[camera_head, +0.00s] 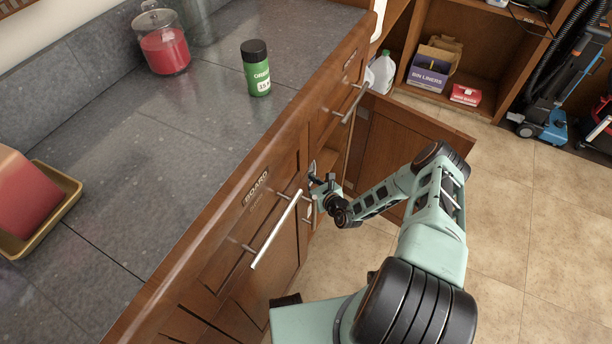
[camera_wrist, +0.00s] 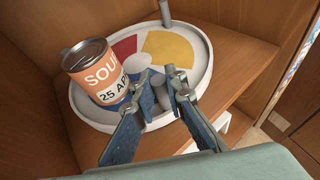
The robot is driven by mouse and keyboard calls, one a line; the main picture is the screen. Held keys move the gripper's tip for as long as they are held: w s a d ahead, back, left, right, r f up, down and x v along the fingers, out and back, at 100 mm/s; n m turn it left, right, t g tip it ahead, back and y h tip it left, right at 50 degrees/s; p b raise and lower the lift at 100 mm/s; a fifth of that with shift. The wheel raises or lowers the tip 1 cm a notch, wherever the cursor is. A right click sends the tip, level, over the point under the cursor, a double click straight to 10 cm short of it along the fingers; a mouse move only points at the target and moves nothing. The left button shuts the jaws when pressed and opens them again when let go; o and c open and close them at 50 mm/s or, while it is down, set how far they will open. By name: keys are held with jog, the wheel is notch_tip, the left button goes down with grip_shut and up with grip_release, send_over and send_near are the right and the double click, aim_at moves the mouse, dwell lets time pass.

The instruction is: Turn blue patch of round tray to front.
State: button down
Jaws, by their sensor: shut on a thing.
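The round tray (camera_wrist: 206,50) sits on a wooden cabinet shelf in the wrist view. It has a raised pale rim, a red patch at the back left and a yellow patch at the back right. Part of a blue patch (camera_wrist: 122,104) shows at the front left, mostly hidden by the soup can and my finger. My gripper (camera_wrist: 162,88) is over the tray's front part, shut on a grey upright peg (camera_wrist: 160,120) between its fingers. In the head view my gripper (camera_head: 318,184) reaches into the cabinet opening; the tray is hidden there.
An orange soup can (camera_wrist: 92,70) stands on the tray's left side, close to my left finger. Another grey peg (camera_wrist: 165,12) rises at the tray's back. Cabinet walls flank the tray. An open cabinet door (camera_head: 385,140) stands beyond my arm.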

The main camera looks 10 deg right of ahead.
jog(key=shift+s+a, duration=0.1)
jog(key=shift+a, duration=0.05)
dwell(0.5)
jog(key=c, duration=1.9)
grip_release()
jog(key=shift+c, duration=0.2)
jog(key=v, duration=1.2)
jog(key=shift+a, duration=0.15)
